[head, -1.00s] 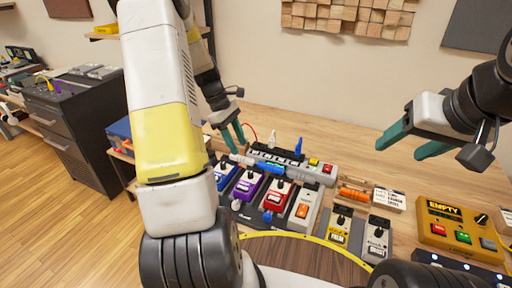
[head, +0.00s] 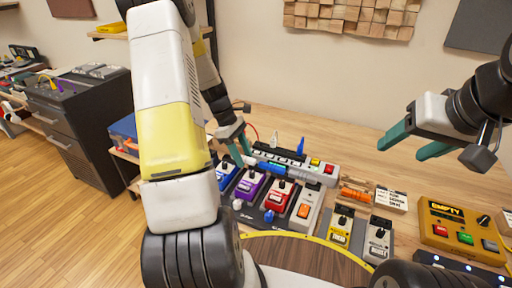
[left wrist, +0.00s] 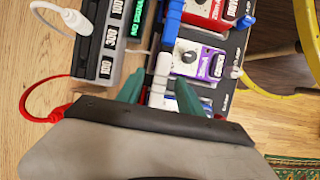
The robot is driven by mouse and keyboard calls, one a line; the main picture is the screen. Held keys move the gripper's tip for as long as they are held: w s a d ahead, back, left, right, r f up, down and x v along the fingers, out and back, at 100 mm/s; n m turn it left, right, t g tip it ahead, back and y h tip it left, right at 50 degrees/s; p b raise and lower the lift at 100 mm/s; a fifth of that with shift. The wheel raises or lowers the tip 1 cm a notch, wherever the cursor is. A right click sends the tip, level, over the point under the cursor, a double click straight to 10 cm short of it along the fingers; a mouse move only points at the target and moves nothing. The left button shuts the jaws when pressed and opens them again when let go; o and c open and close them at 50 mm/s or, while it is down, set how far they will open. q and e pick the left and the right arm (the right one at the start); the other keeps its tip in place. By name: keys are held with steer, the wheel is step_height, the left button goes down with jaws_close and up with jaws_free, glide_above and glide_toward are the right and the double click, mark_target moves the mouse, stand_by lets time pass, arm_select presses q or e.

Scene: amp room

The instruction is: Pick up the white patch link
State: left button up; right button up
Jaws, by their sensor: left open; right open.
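The white patch link (head: 248,160) lies at the left end of the row of pedals, behind the blue and purple pedals, in line with a blue patch link (head: 272,167). In the left wrist view the white link (left wrist: 160,78) shows between the teal fingers, with the blue link (left wrist: 172,28) beyond it. My left gripper (head: 238,150) is open and low over the white link, one finger on each side. Contact cannot be told. My right gripper (head: 401,151) is open and empty above the right part of the table.
Blue, purple (head: 251,184), red (head: 279,194) and other pedals stand in front. An orange cable bundle (head: 356,195) and a yellow EMPTY box (head: 448,224) are farther right. The wooden table behind the strip is clear.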

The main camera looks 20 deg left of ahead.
arm_select(q)
steer(key=shift+f, duration=0.1)
jaws_close()
stand_by(0.5)
